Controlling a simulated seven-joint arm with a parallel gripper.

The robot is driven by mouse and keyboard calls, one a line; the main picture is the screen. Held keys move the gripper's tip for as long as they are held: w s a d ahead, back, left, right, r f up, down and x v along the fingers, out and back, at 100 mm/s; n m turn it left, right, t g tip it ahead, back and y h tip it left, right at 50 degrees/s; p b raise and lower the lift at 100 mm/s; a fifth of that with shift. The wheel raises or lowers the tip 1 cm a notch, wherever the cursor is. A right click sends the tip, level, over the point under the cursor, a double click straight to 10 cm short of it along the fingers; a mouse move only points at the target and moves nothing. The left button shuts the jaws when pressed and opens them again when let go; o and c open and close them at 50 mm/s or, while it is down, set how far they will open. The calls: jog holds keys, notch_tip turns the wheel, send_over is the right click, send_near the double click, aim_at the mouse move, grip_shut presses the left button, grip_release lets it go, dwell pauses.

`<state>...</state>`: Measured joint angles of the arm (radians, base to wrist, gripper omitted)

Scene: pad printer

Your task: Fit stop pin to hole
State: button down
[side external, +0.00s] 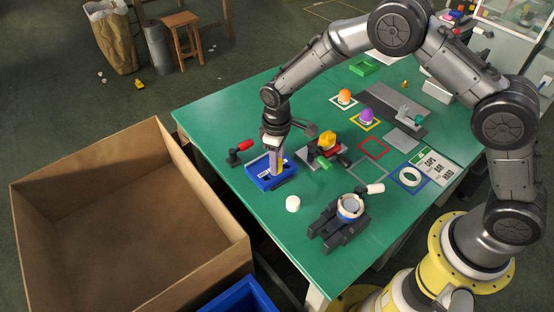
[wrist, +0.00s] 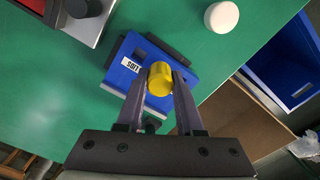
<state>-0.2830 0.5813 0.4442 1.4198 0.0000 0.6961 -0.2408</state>
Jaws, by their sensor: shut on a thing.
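My gripper (wrist: 159,82) is shut on a yellow round-ended piece (wrist: 160,77), which looks like the stop pin. In the wrist view the piece covers part of a blue block (wrist: 126,50) with a white label reading LIDS. In the side view my gripper (side external: 276,172) points down at this blue block (side external: 262,184) near the table's left edge. I cannot tell whether the piece touches the block or is above it. A dark opening (wrist: 140,53) shows in the block beside the label. I cannot make out which hole is the pin's.
A white round piece (side external: 292,203) lies in front of the block. A red-handled part (side external: 240,150) stands behind-left; a fixture with a yellow top (side external: 327,142) is to the right. A dark clamp-like stand (side external: 340,226) is at the front. A large cardboard box (side external: 200,269) stands left of the table.

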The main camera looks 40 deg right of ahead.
jog(key=shift+f, duration=0.25)
jog(key=shift+c, duration=2.3)
grip_release()
